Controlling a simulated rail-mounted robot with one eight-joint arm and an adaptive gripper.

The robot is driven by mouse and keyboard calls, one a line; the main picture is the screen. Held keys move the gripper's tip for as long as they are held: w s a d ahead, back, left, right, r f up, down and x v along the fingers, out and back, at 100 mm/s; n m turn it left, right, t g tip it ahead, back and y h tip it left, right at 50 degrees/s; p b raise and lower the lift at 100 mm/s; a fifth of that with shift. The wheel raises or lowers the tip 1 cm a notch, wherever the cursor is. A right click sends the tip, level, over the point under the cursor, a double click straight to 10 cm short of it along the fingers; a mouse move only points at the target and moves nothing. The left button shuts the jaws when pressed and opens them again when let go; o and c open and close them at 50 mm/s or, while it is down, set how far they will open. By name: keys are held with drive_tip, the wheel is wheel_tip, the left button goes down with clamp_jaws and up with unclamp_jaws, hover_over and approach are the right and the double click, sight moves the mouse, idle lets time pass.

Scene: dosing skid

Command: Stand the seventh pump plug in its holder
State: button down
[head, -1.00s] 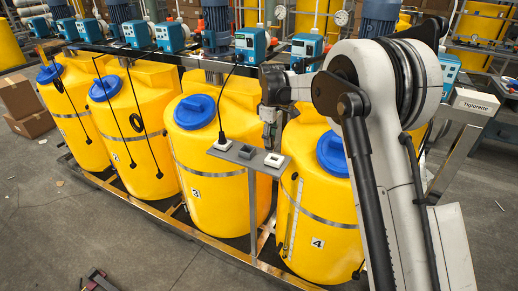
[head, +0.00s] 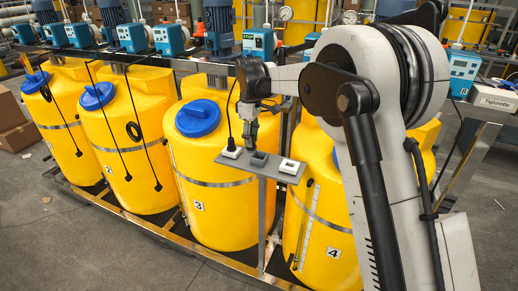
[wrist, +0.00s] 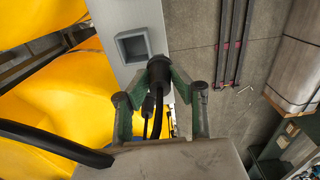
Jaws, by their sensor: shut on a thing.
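My gripper (head: 249,142) is above the narrow plate (head: 272,170) in front of the yellow tanks. In the wrist view, its green fingers (wrist: 160,85) are shut on a black plug (wrist: 159,68) with a black cable trailing back between them. A grey holder (wrist: 133,45) with a square recess lies just beyond the plug, up and left of it, and looks empty. The plug appears apart from it. In the head view this dark grey holder (head: 259,158) is the middle one on the plate, just below my fingertips; the plug cannot be made out there.
A white holder (head: 289,166) is on the plate's right, and another (head: 231,153) on its left has a dark cabled end at it. Yellow tanks (head: 215,215) stand close behind. Blue pumps (head: 259,44) line the rail above. A thick black cable (wrist: 55,145) crosses the wrist view.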

drive_tip(key=shift+w+d+f+p, duration=0.25)
drive_tip(key=shift+w+d+f, duration=0.3)
drive_tip(key=shift+f, duration=0.6)
drive_tip(key=shift+w+d+f+p, duration=0.2)
drive_tip(key=shift+w+d+f, duration=0.15)
drive_tip(key=shift+w+f, duration=0.55)
drive_tip(key=shift+w+d+f+p, duration=0.25)
drive_tip(key=shift+w+d+f, duration=0.2)
drive_tip(key=shift+f, duration=0.9)
drive_tip(key=shift+f, duration=0.15)
drive_tip(key=c, duration=1.5)
unclamp_jaws()
drive_tip(key=shift+o, duration=0.2)
wheel_tip(320, 180, up, 12)
drive_tip(key=b, duration=0.1)
drive_tip(key=shift+r, duration=0.25)
